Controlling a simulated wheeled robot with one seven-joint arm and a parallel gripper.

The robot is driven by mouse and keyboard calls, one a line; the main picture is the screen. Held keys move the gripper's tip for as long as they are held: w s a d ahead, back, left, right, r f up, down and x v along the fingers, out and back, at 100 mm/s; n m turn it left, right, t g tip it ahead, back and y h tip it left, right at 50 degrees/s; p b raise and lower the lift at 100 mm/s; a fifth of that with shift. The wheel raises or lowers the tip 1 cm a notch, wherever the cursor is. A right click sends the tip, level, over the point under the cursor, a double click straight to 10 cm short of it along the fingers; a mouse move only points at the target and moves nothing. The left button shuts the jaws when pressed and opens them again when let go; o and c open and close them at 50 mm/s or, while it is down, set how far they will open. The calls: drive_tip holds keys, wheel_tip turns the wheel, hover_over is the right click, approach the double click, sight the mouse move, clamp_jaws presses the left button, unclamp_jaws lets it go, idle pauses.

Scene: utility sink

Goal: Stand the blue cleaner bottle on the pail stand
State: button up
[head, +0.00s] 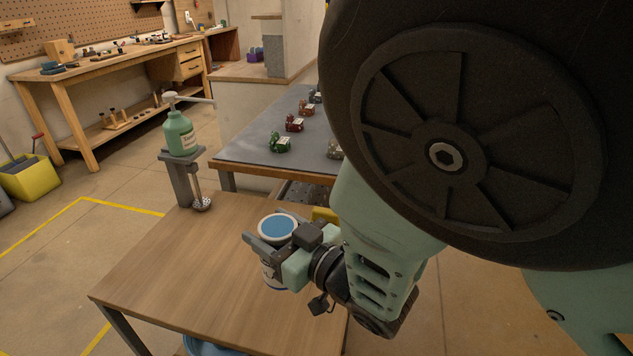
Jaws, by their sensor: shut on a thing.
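My gripper (268,250) is shut on a white cylindrical container with a round blue top (278,227), above or on the wooden table (170,270). The fingers and wrist hide much of its side, and I cannot tell whether its base touches the table. No tall blue bottle shape shows, so I cannot tell whether this is the blue cleaner bottle. I cannot tell which thing is the pail stand.
A grey-topped table (250,140) behind holds several small red and green items. A yellow object (324,215) shows behind my gripper. A blue object (205,346) is partly visible below the table's front edge. The table's left part is clear. My arm hides the right side.

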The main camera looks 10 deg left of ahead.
drive_tip(key=shift+f, duration=3.75)
drive_tip(key=shift+f, duration=0.1)
drive_tip(key=o, duration=1.3)
drive_tip(key=shift+f, duration=0.1)
